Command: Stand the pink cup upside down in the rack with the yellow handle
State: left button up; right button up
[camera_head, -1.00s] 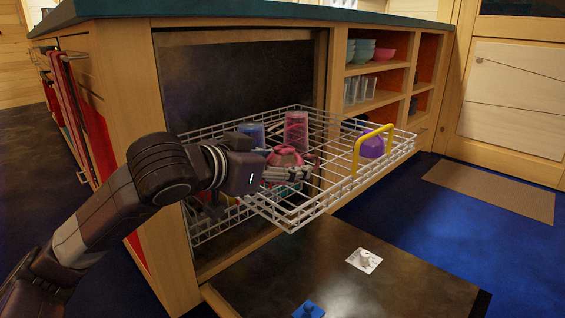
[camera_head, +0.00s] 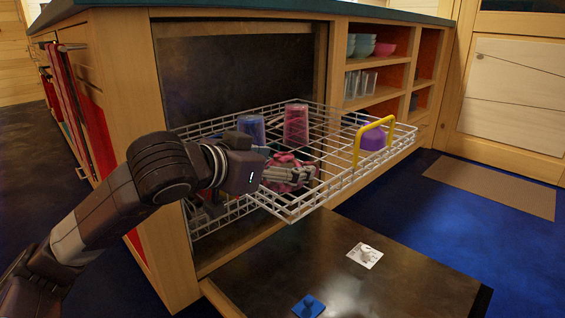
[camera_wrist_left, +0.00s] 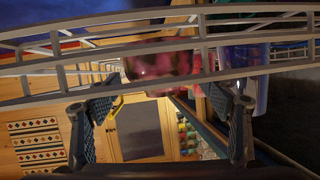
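The wire rack (camera_head: 330,182) with the yellow handle (camera_head: 357,146) is pulled out of the cabinet. A tall pink cup (camera_head: 296,122) stands in it towards the back, beside a blue cup (camera_head: 251,126). My left gripper (camera_head: 308,174) is at the rack's front left, close to a mottled pink item (camera_head: 284,159) that it partly hides. In the left wrist view the fingers (camera_wrist_left: 165,125) are spread apart with nothing seen held between them. A blurred pink item (camera_wrist_left: 160,62) shows beyond the rack wires there; I cannot tell whether the gripper touches it. My right gripper is out of view.
A purple dish (camera_head: 373,141) sits in the rack by the handle. The lowered door (camera_head: 400,285) carries a white card (camera_head: 364,256) and a blue piece (camera_head: 308,306). Open shelves (camera_head: 372,100) stand right. The rack's right half is mostly clear.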

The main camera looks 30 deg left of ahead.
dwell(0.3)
pick_arm(q)
jog(key=v, duration=0.6)
jog(key=shift+a, duration=0.1)
jog(key=shift+s+r, duration=0.2)
jog(key=shift+s, duration=0.5)
